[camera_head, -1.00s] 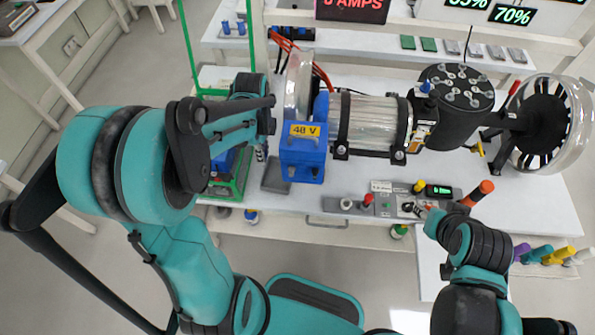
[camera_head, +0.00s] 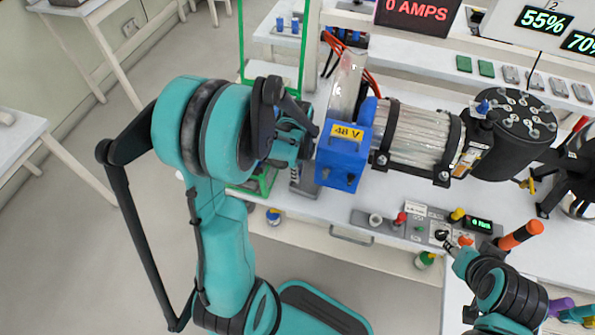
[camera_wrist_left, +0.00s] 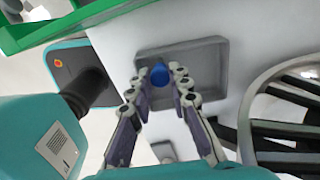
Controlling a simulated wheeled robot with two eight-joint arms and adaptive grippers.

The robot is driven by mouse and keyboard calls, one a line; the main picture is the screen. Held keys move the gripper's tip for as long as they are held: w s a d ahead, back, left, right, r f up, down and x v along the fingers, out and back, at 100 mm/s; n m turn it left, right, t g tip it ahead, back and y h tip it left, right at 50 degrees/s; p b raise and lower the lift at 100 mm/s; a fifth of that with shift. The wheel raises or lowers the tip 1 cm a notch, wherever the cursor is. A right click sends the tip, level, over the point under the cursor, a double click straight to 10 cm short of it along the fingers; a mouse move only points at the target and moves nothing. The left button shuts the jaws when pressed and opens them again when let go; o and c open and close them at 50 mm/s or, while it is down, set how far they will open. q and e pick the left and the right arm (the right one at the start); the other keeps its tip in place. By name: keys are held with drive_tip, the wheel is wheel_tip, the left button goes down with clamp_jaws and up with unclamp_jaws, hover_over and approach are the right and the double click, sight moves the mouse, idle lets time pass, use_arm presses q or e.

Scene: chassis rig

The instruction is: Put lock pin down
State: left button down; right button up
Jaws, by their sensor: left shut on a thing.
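The lock pin shows its round blue end (camera_wrist_left: 160,73) in the left wrist view. My left gripper (camera_wrist_left: 159,84) is shut on it, with a fingertip on each side. Pin and fingers are over a shallow grey tray (camera_wrist_left: 212,55); whether the pin touches its floor cannot be told. In the head view my left gripper (camera_head: 295,150) is just left of the blue 48 V box (camera_head: 343,152), and its fingertips and the pin are hidden. My right gripper (camera_head: 460,250) is at the front control panel (camera_head: 420,226); its fingers are too small to read.
A green frame (camera_wrist_left: 60,22) edges the table left of the tray. A spoked wheel (camera_wrist_left: 290,120) stands close on the tray's right in the left wrist view. The clear cylinder (camera_head: 415,140) and black motor (camera_head: 512,135) fill the table right of the blue box.

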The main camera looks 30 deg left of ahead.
use_arm(q)
drive_tip(key=shift+f, duration=0.2)
drive_tip(key=c, duration=1.4)
unclamp_jaws()
drive_tip(key=shift+r, duration=0.1)
drive_tip(key=shift+r, duration=0.4)
wheel_tip(320, 180, up, 12)
drive_tip(key=p, duration=0.4)
drive_tip(key=shift+f+p, duration=0.25)
drive_tip(key=shift+p, duration=0.1)
